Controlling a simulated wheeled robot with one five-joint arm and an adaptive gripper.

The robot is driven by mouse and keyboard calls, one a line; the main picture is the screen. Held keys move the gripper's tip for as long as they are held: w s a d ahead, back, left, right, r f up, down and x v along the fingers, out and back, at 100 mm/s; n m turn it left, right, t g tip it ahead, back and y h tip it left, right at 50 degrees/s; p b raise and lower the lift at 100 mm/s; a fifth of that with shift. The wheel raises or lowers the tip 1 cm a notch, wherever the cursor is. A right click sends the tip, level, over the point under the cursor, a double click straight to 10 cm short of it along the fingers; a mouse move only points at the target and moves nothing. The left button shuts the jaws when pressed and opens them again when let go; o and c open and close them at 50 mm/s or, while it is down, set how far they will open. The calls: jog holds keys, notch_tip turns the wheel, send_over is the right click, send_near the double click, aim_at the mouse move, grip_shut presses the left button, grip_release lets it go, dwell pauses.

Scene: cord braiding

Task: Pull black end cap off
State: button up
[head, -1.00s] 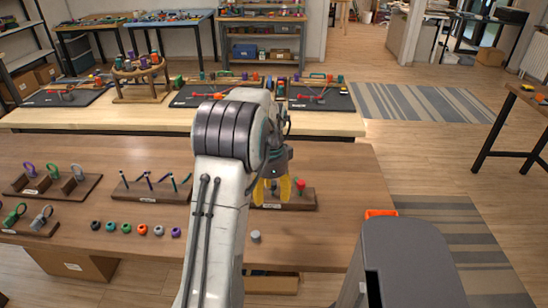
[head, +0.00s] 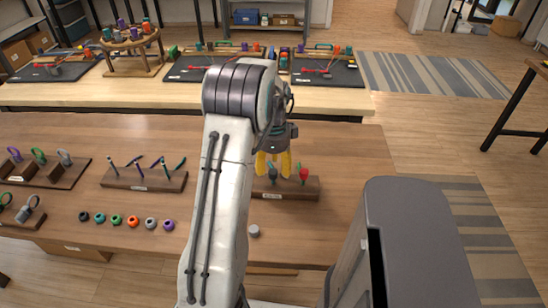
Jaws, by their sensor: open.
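My gripper (head: 273,163) has two yellow fingers pointing down, spread apart, with nothing seen held between them. It is over a wooden holder (head: 300,191) on the brown table. A small dark piece (head: 272,174) stands on the holder just below and between the fingertips. It may be the black end cap, but it is too small and partly covered to be sure. A red-topped piece (head: 303,174) stands on the holder to the right of the fingers. My arm hides the holder's left part. Contact between fingers and dark piece cannot be told.
A wooden rack with several pens (head: 145,178) lies left of my arm. A row of coloured rings (head: 116,219) is in front of it. A grey cylinder (head: 253,230) stands alone near the table's front. The table's right end is clear.

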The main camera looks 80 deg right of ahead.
jog(key=shift+f, duration=1.3)
jog(key=shift+c, duration=0.3)
grip_shut()
